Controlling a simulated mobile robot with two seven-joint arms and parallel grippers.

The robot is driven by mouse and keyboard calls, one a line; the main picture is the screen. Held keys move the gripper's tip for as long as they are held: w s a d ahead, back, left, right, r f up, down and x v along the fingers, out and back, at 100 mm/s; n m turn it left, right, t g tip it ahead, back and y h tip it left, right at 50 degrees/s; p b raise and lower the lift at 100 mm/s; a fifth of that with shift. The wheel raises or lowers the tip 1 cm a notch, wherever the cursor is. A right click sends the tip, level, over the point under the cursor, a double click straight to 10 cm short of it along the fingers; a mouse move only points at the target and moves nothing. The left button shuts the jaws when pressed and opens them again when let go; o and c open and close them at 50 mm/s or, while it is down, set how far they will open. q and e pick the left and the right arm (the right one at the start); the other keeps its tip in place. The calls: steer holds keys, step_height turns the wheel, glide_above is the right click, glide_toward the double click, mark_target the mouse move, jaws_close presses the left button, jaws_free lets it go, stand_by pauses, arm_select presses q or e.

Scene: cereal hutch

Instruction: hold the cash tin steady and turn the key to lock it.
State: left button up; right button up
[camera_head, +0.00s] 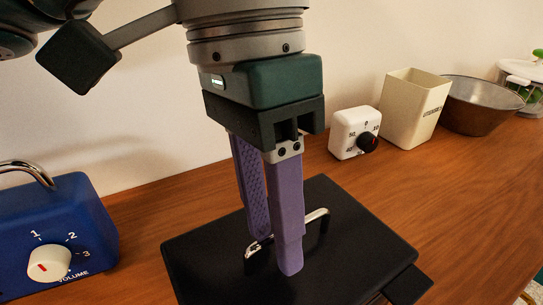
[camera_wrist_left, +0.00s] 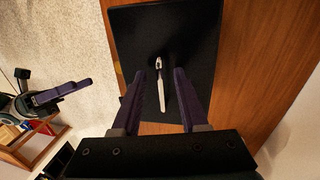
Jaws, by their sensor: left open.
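The cash tin (camera_head: 340,262) is a black, flat-lidded box on the wooden top, with a bright metal carry handle (camera_head: 318,217) on its lid. The tin (camera_wrist_left: 195,30) and the handle (camera_wrist_left: 162,95) also show in the left wrist view. My left gripper (camera_head: 274,252) points down over the lid, its purple fingers open on either side of the handle. I cannot tell whether either finger touches it. My right gripper (camera_wrist_left: 62,94) shows small at the left of the left wrist view, away from the tin; its opening is unclear. I see no key.
A blue box (camera_head: 85,215) with a volume dial stands left of the tin. A white timer (camera_head: 346,130), a cream bin (camera_head: 409,105) and a metal bowl (camera_head: 480,108) line the wall at back right. Wood right of the tin is clear.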

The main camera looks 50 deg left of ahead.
arm_select(q)
steer(key=shift+c, duration=0.3)
jaws_close()
stand_by(1.4)
stand_by(0.3)
